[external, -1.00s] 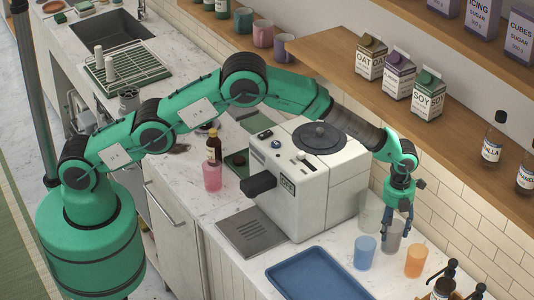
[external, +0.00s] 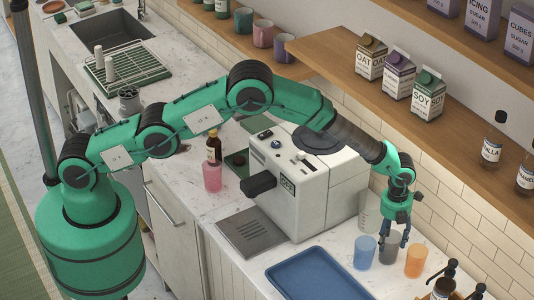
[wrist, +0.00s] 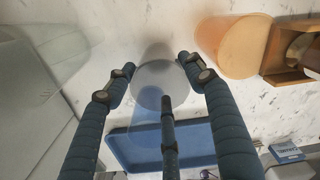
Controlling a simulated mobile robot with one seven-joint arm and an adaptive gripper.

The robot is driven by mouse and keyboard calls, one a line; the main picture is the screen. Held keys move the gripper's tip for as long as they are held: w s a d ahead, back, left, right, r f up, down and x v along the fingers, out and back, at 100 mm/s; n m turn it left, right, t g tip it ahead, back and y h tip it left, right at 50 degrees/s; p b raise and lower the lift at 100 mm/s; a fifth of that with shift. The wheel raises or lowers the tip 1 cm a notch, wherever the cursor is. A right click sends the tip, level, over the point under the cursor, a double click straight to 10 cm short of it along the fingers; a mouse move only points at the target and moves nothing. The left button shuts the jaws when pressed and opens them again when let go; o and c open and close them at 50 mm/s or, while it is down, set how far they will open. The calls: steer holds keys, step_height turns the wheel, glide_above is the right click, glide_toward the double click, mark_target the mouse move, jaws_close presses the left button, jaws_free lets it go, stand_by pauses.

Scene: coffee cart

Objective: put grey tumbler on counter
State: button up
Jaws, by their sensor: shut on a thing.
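The grey tumbler (external: 389,250) is upright between the blue tumbler (external: 364,252) and the orange tumbler (external: 415,261) on the marble counter (external: 340,237).
A pale clear tumbler (external: 369,216) stands close behind, beside the white coffee machine (external: 318,190). A blue tray (external: 318,279) lies in front. Pump bottles (external: 443,287) in a wooden holder stand at the right. The tiled wall (external: 460,235) is close behind.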

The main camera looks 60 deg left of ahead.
steer(key=shift+f, duration=0.15)
steer(key=o, duration=1.4)
steer(key=shift+o, duration=0.2)
steer(key=shift+r+b, duration=0.3)
steer(key=shift+r, duration=1.8)
steer(key=shift+s+a+r, duration=0.1)
steer(key=shift+r, duration=0.05)
